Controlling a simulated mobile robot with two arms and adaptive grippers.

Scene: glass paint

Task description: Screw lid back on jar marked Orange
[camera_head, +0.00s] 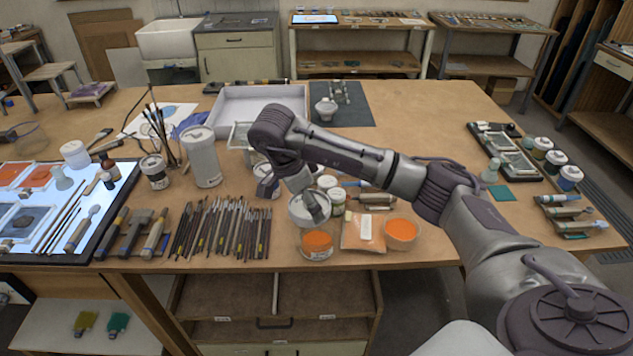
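The open glass jar of orange paint (317,250) stands upright near the table's front edge, left of a bag of orange powder. My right gripper (316,208) points down above this jar. A round whitish lid (297,212) is at its fingertips, and the gripper appears shut on it. The lid is above the jar's mouth and seems apart from it; part of the rim is hidden. Any "Orange" marking on the jar is too small to read. My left gripper is not in view.
An orange powder bag (362,232) and a bowl of orange powder (401,232) stand just right of the jar. Brushes (225,230) lie to its left. Small jars (329,183) stand behind.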

